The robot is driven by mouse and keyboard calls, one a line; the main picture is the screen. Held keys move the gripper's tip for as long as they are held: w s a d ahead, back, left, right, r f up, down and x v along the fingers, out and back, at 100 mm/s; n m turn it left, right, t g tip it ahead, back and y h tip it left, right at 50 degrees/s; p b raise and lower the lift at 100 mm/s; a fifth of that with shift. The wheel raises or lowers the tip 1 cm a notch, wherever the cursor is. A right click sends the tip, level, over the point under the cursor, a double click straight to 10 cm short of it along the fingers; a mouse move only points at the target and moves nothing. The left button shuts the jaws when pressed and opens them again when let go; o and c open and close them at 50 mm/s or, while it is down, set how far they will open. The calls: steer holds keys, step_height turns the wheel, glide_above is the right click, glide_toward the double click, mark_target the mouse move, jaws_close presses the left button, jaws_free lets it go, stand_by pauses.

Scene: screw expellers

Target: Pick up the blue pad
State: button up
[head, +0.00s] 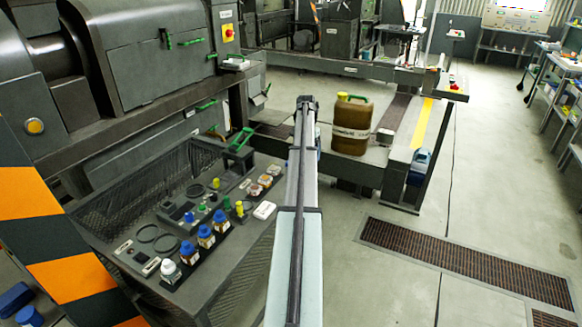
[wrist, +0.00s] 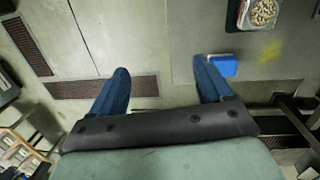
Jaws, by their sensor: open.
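A small bright blue pad (wrist: 223,67) shows in the wrist view, just beyond and beside the tip of my right finger. Part of it is hidden behind that finger. My gripper (wrist: 162,80) is open, its two dark blue fingers wide apart with nothing between them. In the head view my arm runs up the middle, and I cannot make out the gripper there. A blue and white object (head: 418,163) shows at the right end of the low bench in the head view; I cannot tell whether it is the same pad.
A brown jerrycan (head: 352,125) stands on the bench (head: 400,165) right of my arm. A dark mesh bench (head: 120,215) at left holds blue-capped bottles (head: 206,236) and small parts. A tray of pellets (wrist: 258,14) lies at the wrist view's top right. Open floor (head: 500,190) lies right.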

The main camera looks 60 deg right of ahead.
steer(key=w+d+r+t, duration=0.1)
steer(key=w+d+r, duration=0.3)
steer(key=w, duration=0.6)
steer(key=shift+m+h, duration=0.3)
steer(key=shift+h, duration=0.1)
step_height(320, 180, down, 14)
steer(key=shift+s+d+f, duration=0.1)
steer(key=shift+s+f, duration=0.05)
steer(key=c, duration=1)
steer(key=shift+c, duration=0.2)
step_height(320, 180, up, 10)
steer(key=shift+r, duration=0.1)
